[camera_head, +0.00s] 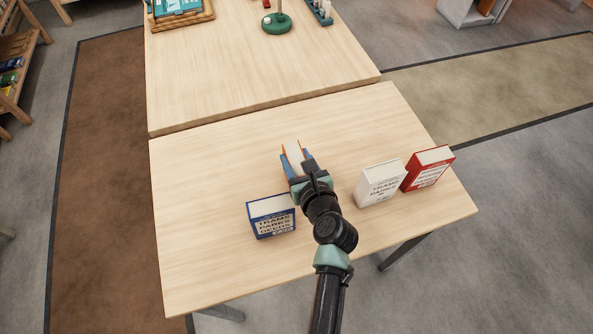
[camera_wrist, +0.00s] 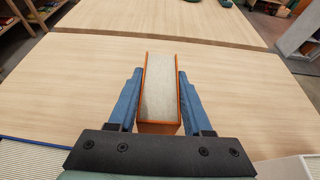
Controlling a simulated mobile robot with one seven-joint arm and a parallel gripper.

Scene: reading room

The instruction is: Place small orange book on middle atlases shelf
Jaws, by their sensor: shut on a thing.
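The small orange book (camera_wrist: 159,92) stands between the two blue fingers of my gripper (camera_wrist: 160,98) in the wrist view, its pale page edges facing the camera. In the head view the orange book (camera_head: 293,154) shows beyond my gripper (camera_head: 297,163), over the near table. My gripper is shut on the book. I cannot tell whether the book touches the tabletop or is slightly above it. No shelf labelled atlases can be made out in either view.
On the near table (camera_head: 210,185), a blue book (camera_head: 271,217) stands left of my arm; a white book (camera_head: 380,184) and a red book (camera_head: 428,168) stand to the right. The far table (camera_head: 240,75) holds a green lamp base (camera_head: 277,23) and a wooden tray (camera_head: 182,20). A wooden shelf (camera_head: 22,45) is at far left.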

